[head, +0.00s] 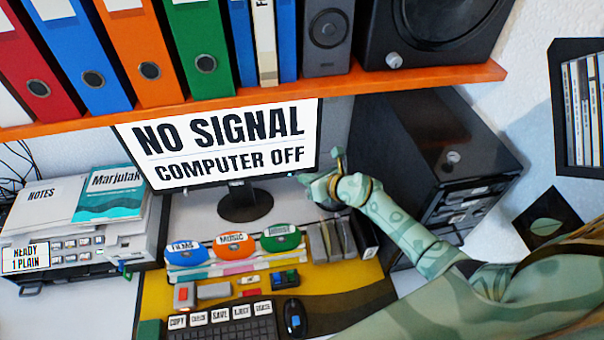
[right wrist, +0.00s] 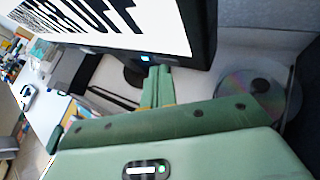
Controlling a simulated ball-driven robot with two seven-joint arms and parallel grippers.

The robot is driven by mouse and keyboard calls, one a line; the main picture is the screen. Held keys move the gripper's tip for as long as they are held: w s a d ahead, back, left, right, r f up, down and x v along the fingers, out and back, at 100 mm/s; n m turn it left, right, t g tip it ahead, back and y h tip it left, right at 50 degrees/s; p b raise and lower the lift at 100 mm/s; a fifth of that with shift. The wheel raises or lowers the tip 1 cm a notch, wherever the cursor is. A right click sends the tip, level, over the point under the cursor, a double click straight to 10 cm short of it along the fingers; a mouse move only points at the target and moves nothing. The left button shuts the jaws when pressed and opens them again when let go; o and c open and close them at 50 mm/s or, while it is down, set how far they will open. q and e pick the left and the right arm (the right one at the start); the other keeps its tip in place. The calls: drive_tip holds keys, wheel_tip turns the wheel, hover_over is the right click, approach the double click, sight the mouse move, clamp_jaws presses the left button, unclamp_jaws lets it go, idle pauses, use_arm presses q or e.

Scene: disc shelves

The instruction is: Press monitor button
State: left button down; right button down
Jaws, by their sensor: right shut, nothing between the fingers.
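The monitor (head: 225,140) stands on the desk under the orange shelf, and its lit screen reads "NO SIGNAL COMPUTER OFF". In the right wrist view the monitor's dark lower bezel (right wrist: 190,55) carries a small blue-lit button (right wrist: 146,58). My right gripper (head: 308,180) is at the monitor's lower right corner. In the right wrist view the shut, empty fingers (right wrist: 160,72) point at the bezel, with their tips very close to the button and slightly to its right. I cannot tell whether they touch. My left gripper is not in view.
A black computer tower (head: 430,160) stands right of the monitor. Coloured disc boxes (head: 236,245), a keyboard (head: 225,325) and a mouse (head: 292,318) lie in front. A printer (head: 75,240) is at left. The orange shelf (head: 240,100) overhangs.

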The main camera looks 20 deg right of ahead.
drive_tip(key=shift+s, duration=0.15)
drive_tip(key=shift+s+a+p, duration=0.2)
drive_tip(key=shift+s+p, duration=0.4)
drive_tip(key=shift+s, duration=0.05)
drive_tip(key=s+p, duration=0.1)
drive_tip(key=s, duration=0.1)
drive_tip(key=s+a+p, duration=0.1)
drive_tip(key=s, duration=0.2)
drive_tip(key=shift+a+p, duration=0.1)
drive_tip(key=shift+p, duration=0.2)
idle(0.6)
